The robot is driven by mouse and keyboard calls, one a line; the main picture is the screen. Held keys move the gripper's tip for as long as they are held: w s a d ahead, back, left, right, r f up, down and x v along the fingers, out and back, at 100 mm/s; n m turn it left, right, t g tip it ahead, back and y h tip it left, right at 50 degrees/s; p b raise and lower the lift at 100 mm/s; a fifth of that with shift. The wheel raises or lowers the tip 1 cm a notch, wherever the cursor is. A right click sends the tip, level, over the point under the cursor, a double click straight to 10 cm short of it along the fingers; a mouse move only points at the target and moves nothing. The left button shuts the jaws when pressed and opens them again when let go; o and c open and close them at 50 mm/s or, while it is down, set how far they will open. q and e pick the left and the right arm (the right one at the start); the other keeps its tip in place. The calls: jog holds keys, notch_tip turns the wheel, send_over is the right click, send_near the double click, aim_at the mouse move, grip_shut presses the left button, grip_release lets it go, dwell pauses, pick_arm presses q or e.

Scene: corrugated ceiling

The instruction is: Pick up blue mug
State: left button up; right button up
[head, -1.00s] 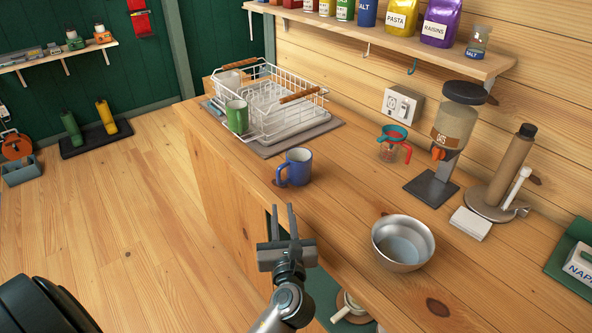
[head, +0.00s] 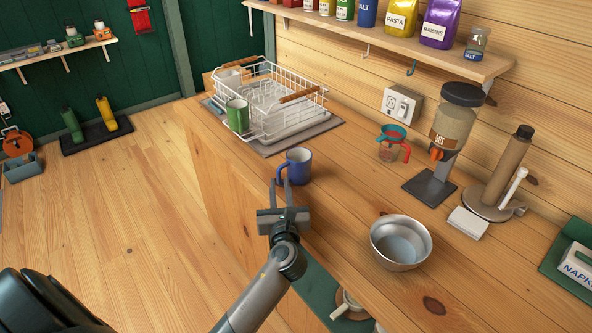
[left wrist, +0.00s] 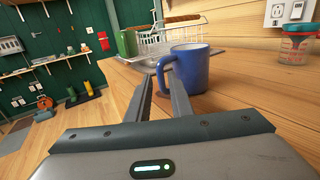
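The blue mug (head: 299,166) stands upright on the wooden counter, near its front edge and in front of the dish rack. Its handle points left toward the edge. My left gripper (head: 281,184) is just in front of the mug at handle height, with its fingers apart. In the left wrist view the mug (left wrist: 191,70) is ahead and to the right. The open fingertips (left wrist: 160,75) there appear on either side of its handle; I cannot tell whether they touch it. My right gripper is in neither view.
The white dish rack (head: 290,122) and a green mug (head: 237,116) are behind the mug. A metal bowl (head: 401,243) stands right of my left gripper. A measuring cup (head: 390,148) and a dispenser (head: 452,125) are farther right. The counter around the mug is clear.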

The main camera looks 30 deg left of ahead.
aim_at(279, 175)
pick_arm(q)
jog(key=shift+w, duration=0.1)
jog(key=shift+p+x, duration=0.55)
jog(key=shift+x, duration=2.25)
grip_shut()
